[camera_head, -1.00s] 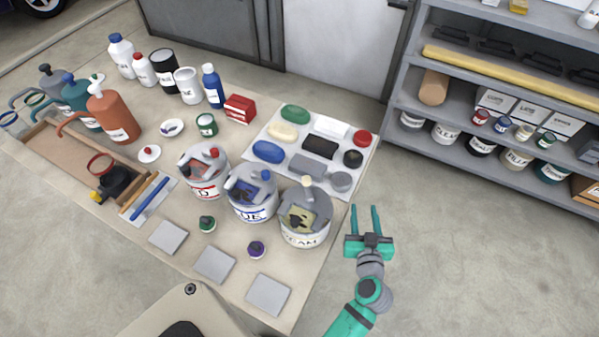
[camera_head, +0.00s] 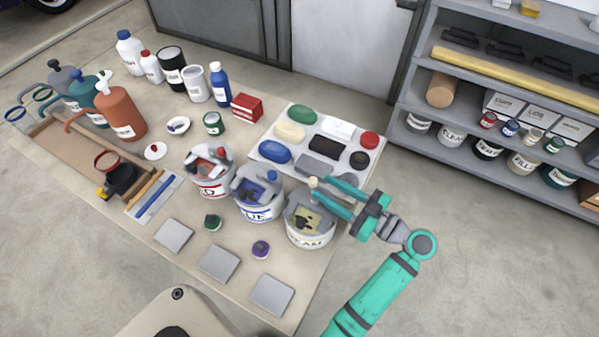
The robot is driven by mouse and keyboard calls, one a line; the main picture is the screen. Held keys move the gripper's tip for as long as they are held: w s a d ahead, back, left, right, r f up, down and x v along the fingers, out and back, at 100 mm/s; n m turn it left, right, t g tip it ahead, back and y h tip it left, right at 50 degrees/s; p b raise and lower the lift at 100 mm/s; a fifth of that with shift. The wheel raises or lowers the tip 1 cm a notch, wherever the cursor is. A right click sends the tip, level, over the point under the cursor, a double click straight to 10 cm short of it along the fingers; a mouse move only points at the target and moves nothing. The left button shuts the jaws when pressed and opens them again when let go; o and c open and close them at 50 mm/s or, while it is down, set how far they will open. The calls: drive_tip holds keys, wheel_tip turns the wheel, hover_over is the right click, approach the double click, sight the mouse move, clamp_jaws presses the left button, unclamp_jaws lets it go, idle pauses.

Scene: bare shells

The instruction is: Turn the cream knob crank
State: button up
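The cream-labelled can (camera_head: 311,236) stands at the right edge of the table, with a grey lid part on top. Its crank carries a small cream knob (camera_head: 313,183) that stands upright at the top of the can. My gripper (camera_head: 326,194) reaches in from the right, its two teal fingers pointing left over the can. The fingers are apart, with their tips close to the right of the knob. I cannot tell whether they touch it.
The blue can (camera_head: 258,208) with a blue knob and the red can (camera_head: 212,188) with a red knob stand to the left. A white tray (camera_head: 262,150) of coloured pieces lies just behind. Open floor (camera_head: 480,260) lies to the right, before a grey shelf (camera_head: 415,95).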

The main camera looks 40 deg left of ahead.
drive_tip(key=a, duration=0.9)
drive_tip(key=shift+s, duration=0.45)
drive_tip(key=shift+a, duration=0.1)
clamp_jaws()
